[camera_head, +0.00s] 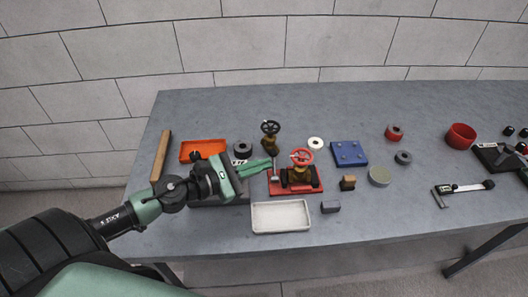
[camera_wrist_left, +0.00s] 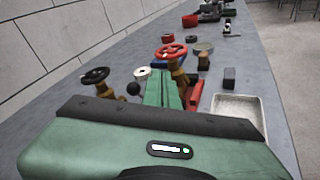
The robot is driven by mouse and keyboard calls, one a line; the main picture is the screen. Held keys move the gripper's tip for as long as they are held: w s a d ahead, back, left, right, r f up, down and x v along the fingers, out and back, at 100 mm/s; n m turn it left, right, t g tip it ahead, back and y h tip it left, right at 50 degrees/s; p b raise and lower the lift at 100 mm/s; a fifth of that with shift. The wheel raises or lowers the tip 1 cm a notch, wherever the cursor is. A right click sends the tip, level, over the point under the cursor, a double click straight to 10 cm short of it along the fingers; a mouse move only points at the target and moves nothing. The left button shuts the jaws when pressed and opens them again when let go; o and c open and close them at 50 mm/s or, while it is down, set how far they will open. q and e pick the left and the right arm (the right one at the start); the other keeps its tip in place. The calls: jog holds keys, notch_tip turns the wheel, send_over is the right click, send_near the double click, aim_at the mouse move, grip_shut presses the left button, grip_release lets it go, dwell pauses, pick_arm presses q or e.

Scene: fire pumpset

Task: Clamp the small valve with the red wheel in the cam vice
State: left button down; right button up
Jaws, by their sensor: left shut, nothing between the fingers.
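The small valve with the red wheel (camera_head: 301,158) stands upright on the red base of the cam vice (camera_head: 312,189), with its brass lower body between or beside dark vice parts. Its red wheel also shows in the left wrist view (camera_wrist_left: 171,51). A thin vice lever (camera_head: 275,170) stands at the left of the vice; its dark ball end shows in the left wrist view (camera_wrist_left: 133,88). My left gripper (camera_head: 270,165) is shut and empty, its green fingertips close to the lever; contact cannot be told. The fingers hide part of the vice in the wrist view. My right gripper is not in view.
A black-wheeled valve (camera_head: 270,128) stands behind the vice. A white tray (camera_head: 281,217) lies in front, an orange tray (camera_head: 203,150) behind my left wrist. A blue plate (camera_head: 349,153), wooden block (camera_head: 348,183) and grey block (camera_head: 330,206) lie to the right.

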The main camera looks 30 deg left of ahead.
pick_arm(q)
jog(key=a+m+g, duration=0.1)
jog(key=a, duration=0.2)
jog(key=a+m+g+y, duration=0.1)
jog(key=a, duration=0.1)
jog(key=a+m+g+p, duration=0.1)
jog(key=a+g, duration=0.1)
jog(key=a, duration=0.1)
jog(key=shift+w+a+m+y, duration=0.3)
jog(key=shift+w+a+m, duration=0.05)
jog(key=shift+w+m, duration=0.05)
jog(key=shift+x, duration=0.8)
jog(key=p+x, duration=0.1)
jog(key=x, duration=0.7)
jog(key=shift+d+f+p, duration=0.1)
jog(key=shift+d+p, duration=0.05)
jog(key=shift+p, duration=0.2)
